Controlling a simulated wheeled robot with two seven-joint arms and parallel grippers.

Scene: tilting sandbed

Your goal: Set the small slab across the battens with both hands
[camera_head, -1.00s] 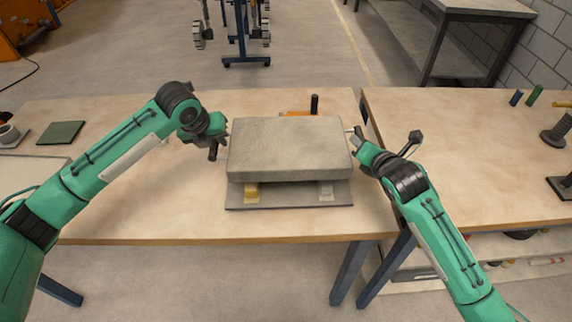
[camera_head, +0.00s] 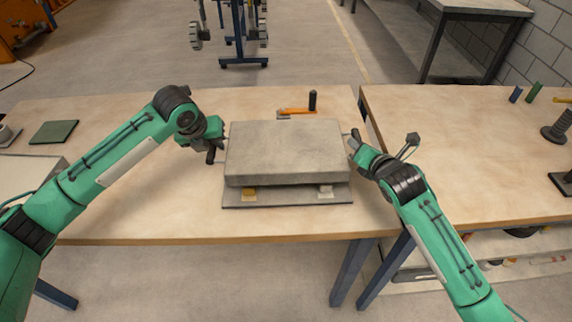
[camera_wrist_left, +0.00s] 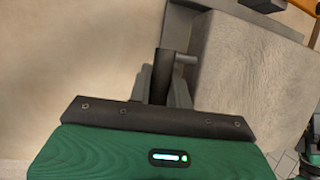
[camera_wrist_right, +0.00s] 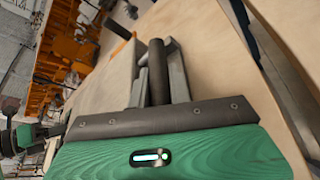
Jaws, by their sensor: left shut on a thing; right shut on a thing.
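The grey stone-like slab (camera_head: 285,150) is level between my two grippers, over a thin dark grey board (camera_head: 285,200). The front ends of a yellow batten (camera_head: 249,194) and a pale batten (camera_head: 325,191) show under its front edge; the rest is hidden. I cannot tell whether the slab touches them. My left gripper (camera_head: 221,143) is shut on the slab's left side and my right gripper (camera_head: 348,137) on its right side. In the wrist views the slab lies beside the left jaws (camera_wrist_left: 168,80) and the right jaws (camera_wrist_right: 158,75); the exact grip is partly hidden.
An orange tool (camera_head: 296,111) and a black upright cylinder (camera_head: 312,101) are behind the slab. A green mat (camera_head: 54,132) lies at the left. The wooden table (camera_head: 150,215) is clear in front. A second table (camera_head: 470,170) stands at right beyond a narrow gap.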

